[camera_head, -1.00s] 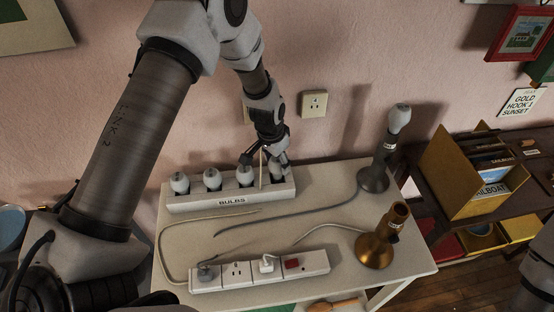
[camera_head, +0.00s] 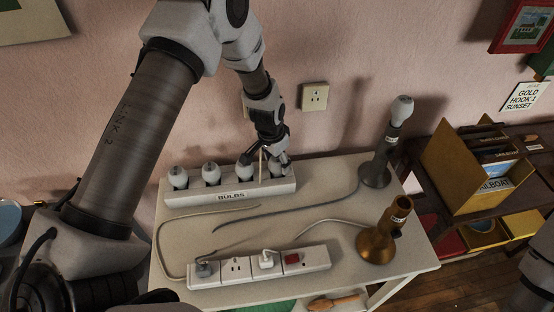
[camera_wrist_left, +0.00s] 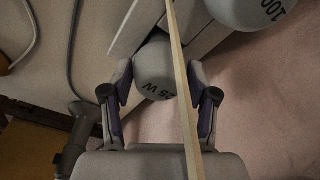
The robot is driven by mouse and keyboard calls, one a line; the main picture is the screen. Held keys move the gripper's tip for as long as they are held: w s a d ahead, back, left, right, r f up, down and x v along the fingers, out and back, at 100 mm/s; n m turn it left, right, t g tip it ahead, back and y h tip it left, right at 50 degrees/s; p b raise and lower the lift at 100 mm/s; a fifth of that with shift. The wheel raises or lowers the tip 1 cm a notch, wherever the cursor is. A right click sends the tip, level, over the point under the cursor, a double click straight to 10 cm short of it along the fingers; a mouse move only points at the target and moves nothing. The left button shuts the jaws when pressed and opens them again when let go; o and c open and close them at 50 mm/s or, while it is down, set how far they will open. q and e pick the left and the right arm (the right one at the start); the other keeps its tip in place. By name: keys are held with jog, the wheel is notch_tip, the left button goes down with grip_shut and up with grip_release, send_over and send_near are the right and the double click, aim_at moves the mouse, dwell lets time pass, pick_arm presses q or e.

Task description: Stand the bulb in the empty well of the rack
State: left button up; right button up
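The white rack (camera_head: 180,199) labelled BULBS stands at the back of the table. Bulbs stand upright in its wells on the left and middle, one of them the leftmost bulb (camera_head: 179,178). My left gripper (camera_head: 277,168) is down at the rack's right-end well. My right gripper is not in view.
A thin wooden stick (camera_head: 261,165) rises close to my left gripper and crosses the wrist view. A grey lamp (camera_head: 375,173) with a bulb and a brass lamp (camera_head: 377,243) with an empty socket stand right. A power strip (camera_head: 222,272) and loose cords lie in front.

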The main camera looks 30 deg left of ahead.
pick_arm(q)
jog(key=o, duration=0.5)
jog(key=r, duration=0.4)
jog(key=s+r, duration=0.1)
jog(key=r, duration=0.6)
jog(key=shift+s+a+r, duration=0.3)
jog(key=shift+s+r, duration=0.05)
jog(key=shift+r, duration=0.05)
